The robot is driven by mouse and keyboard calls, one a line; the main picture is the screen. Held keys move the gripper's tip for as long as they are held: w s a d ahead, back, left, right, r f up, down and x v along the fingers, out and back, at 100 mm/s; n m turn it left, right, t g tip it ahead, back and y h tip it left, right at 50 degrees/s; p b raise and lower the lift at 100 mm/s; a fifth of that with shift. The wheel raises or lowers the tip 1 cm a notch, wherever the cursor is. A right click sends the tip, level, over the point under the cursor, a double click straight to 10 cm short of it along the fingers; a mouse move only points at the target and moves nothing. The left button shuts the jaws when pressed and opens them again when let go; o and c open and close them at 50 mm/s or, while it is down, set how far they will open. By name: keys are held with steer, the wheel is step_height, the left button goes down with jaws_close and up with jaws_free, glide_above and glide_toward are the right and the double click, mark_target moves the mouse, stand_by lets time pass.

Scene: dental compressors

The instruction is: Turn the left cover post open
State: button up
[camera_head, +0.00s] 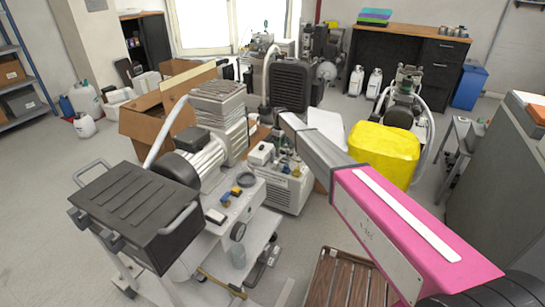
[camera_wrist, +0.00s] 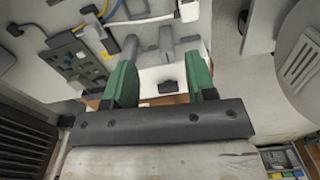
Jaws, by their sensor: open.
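In the wrist view, two grey cylindrical posts stand side by side on a white machine: a left post (camera_wrist: 130,46) and a right post (camera_wrist: 166,40). I take the left one as the left cover post, though I cannot tell for certain. My gripper (camera_wrist: 160,82) has green fingers spread wide and nothing between them. Its fingertips point toward the posts, with the left finger close to the left post; contact cannot be told. In the head view, my gripper and the posts cannot be made out.
The head view shows a white compressor unit (camera_head: 283,185), a yellow container (camera_head: 385,152), a black cart top (camera_head: 135,210) and a slatted brown crate (camera_head: 350,280).

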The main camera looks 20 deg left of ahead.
glide_above(272, 161)
steer(key=w, duration=0.1)
steer(key=shift+w+f+n, duration=0.1)
steer(key=shift+w+n, duration=0.1)
steer(key=shift+n, duration=0.2)
steer(key=shift+a+f, duration=0.1)
steer(key=shift+a, duration=0.1)
step_height(272, 161, down, 10)
steer(key=shift+s+d+f, duration=0.1)
steer(key=shift+f, duration=0.15)
steer(key=c, duration=0.9)
